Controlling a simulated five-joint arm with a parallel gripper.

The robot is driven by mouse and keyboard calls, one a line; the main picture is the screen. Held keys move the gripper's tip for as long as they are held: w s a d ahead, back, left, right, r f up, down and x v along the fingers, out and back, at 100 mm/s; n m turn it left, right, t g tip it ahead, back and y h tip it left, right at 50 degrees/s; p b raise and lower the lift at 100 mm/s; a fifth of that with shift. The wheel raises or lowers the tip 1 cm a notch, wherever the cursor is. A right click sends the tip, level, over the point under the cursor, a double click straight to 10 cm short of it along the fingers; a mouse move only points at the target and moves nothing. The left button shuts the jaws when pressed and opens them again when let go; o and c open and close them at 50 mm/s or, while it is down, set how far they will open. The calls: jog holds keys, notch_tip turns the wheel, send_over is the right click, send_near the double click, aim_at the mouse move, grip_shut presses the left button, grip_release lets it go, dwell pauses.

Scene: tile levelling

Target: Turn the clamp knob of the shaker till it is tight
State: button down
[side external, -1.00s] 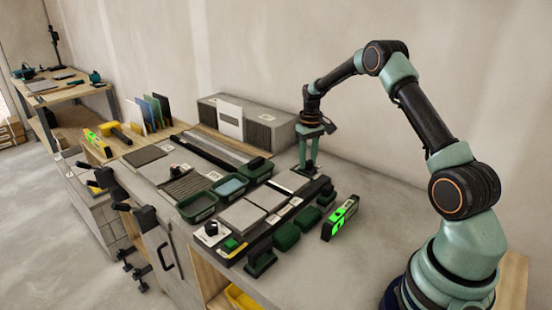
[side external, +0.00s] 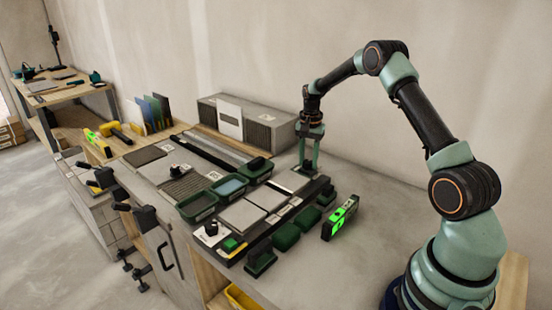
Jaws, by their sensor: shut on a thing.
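My gripper (side external: 309,168) points straight down at the far right end of a long dark platform (side external: 318,190) on the grey bench. Its two pale green fingers are shut on a small dark thing at that end, which I take to be the clamp knob. The fingers cover most of it, so its shape and how tight it is cannot be seen. The dark platform, which seems to be the shaker, carries pale grey tiles (side external: 241,216). A black knob (side external: 211,229) stands on a white plate at its near end, apart from my gripper.
A green-lit level (side external: 340,218) and dark green blocks (side external: 286,236) lie right of the platform. Green trays (side external: 197,207) stand to its left. A grey ribbed box (side external: 270,131) stands behind, near the wall. The bench (side external: 375,205) is clear right of the level.

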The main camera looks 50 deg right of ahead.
aim_at(308, 162)
jog(key=m, duration=0.5)
jog(key=shift+r, duration=0.1)
jog(key=shift+m, duration=0.4)
jog(key=c, duration=0.5)
grip_release()
notch_tip(308, 162, up, 12)
dwell(0.3)
